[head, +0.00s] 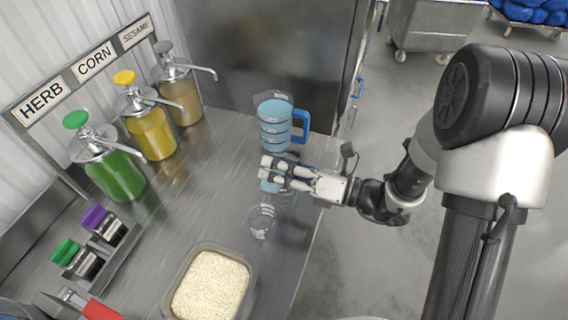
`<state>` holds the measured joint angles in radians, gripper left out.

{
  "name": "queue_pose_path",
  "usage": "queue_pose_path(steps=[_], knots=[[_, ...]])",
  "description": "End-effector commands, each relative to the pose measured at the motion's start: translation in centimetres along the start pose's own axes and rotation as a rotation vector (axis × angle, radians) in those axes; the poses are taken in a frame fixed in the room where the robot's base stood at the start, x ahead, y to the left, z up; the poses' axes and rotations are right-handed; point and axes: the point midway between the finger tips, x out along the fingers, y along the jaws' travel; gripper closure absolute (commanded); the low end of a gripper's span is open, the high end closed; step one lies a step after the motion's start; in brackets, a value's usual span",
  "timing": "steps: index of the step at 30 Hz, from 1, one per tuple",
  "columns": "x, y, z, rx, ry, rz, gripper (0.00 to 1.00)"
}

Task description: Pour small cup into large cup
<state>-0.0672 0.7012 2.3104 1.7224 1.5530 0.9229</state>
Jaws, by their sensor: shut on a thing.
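A large clear cup (274,122) with a blue handle and blue bands stands upright on the steel counter, near its right edge. My gripper (270,171) is just in front of it, reaching in from the right with its fingers pointing left. It is shut on what looks like the small cup (268,187), of which only a bluish part shows below the fingers. The fingers hide most of it, so I cannot tell its tilt or contents. Another small clear cup (262,221) stands on the counter nearer the front, apart from the gripper.
A tub of rice (209,286) sits at the front. Green (115,175), yellow (151,132) and tan (180,100) pump bottles stand at the left. A rack holds purple-capped (104,222) and green-capped (77,258) shakers. A red-handled tool (97,309) lies front left. The middle counter is clear.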

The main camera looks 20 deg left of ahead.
Motion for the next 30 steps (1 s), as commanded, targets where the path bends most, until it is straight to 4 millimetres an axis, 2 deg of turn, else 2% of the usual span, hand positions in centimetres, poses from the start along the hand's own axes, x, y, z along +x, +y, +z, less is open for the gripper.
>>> queue_pose_path(steps=[30], knots=[[0.0,0.13,0.57,0.137,-0.001,0.0,0.84]])
